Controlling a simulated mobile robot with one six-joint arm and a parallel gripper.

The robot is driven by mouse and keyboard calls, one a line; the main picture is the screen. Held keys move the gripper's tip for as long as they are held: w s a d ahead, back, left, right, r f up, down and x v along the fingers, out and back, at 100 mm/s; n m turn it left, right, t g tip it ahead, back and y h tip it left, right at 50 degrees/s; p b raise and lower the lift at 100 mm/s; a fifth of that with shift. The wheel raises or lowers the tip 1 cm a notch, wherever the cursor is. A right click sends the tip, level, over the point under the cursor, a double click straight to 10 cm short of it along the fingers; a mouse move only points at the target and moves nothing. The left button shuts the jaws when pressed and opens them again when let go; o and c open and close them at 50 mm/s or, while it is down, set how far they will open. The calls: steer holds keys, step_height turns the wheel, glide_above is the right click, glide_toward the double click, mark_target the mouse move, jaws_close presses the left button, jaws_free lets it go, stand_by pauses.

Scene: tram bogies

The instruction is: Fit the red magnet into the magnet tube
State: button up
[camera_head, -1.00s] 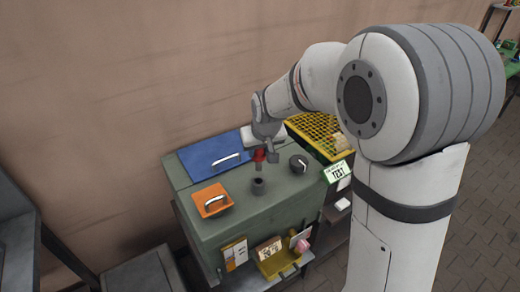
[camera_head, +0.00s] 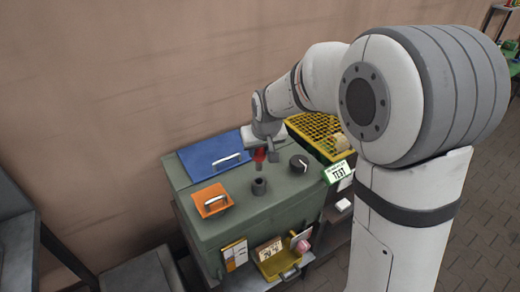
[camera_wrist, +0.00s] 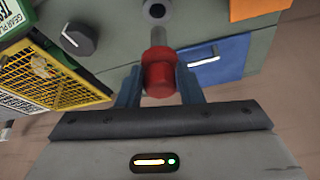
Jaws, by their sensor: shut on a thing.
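The red magnet (camera_wrist: 159,78) is between the fingers of my gripper (camera_wrist: 160,88) in the wrist view; a grey rod end sticks out beyond its red part. In the head view the red magnet (camera_head: 260,155) hangs below my gripper (camera_head: 264,150), above the green cabinet top. The magnet tube (camera_head: 259,186), a short dark upright cylinder with an open top, stands on the cabinet top, just in front of and below the magnet. The tube (camera_wrist: 156,11) also shows at the top of the wrist view, beyond the rod end. Magnet and tube appear apart.
The green cabinet (camera_head: 235,225) carries a blue panel (camera_head: 212,151) and an orange panel (camera_head: 211,202) with handles, and a dark knob (camera_head: 299,164). A yellow grid crate (camera_head: 318,128) stands behind to the right. A yellow bin (camera_head: 277,266) hangs at the front.

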steer(key=shift+f+b, duration=4.25)
steer(key=shift+f, duration=0.8)
steer(key=o, duration=1.2)
steer(key=shift+r, duration=0.1)
steer(key=v, duration=0.7)
steer(key=shift+s+r, duration=0.15)
steer(key=shift+r, duration=0.2)
steer(key=shift+d, duration=0.1)
